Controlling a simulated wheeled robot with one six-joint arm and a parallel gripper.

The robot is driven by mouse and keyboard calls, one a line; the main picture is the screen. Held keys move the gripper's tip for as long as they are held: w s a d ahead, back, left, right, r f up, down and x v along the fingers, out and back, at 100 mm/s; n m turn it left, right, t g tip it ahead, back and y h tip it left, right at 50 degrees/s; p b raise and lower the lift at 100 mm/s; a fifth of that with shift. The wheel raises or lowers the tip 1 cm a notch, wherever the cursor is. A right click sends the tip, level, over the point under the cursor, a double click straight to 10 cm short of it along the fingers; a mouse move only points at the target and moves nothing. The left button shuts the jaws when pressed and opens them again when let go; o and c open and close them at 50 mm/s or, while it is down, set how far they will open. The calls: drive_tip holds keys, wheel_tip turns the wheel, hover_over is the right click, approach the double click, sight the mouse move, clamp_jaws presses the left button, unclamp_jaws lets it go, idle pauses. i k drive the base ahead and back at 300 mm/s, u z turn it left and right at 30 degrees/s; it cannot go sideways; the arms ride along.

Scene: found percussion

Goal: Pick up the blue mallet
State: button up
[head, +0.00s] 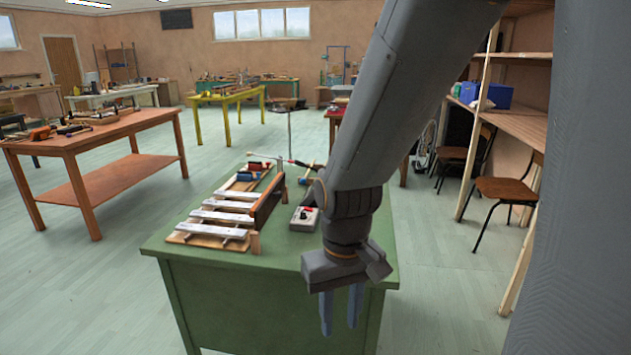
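A small blue piece (245,176) shows beside a red piece (257,166) at the far end of a wooden instrument on the green table (180,245). It may be the head of the blue mallet, but it is too small to tell, and I cannot make out its handle. A thin dark stick with red on it (305,165) lies near the table's far edge. My gripper (341,312) hangs pointing down at the table's near right corner, well nearer to me than the blue piece. Its two fingers are apart with nothing between them.
The instrument has several pale bars (218,217) and an upright dark board (268,200). A grey box (304,218) stands right of it, beside my arm, which hides the table's right part. A brown workbench (100,135) stands left, chairs (508,190) right.

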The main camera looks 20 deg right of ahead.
sight(302, 180)
drive_tip(key=z, duration=1.6)
drive_tip(key=i, duration=0.8)
drive_tip(key=z, duration=0.55)
drive_tip(key=i, duration=0.95)
drive_tip(key=u, duration=0.9)
drive_tip(key=i, duration=1)
drive_tip(key=u, duration=1)
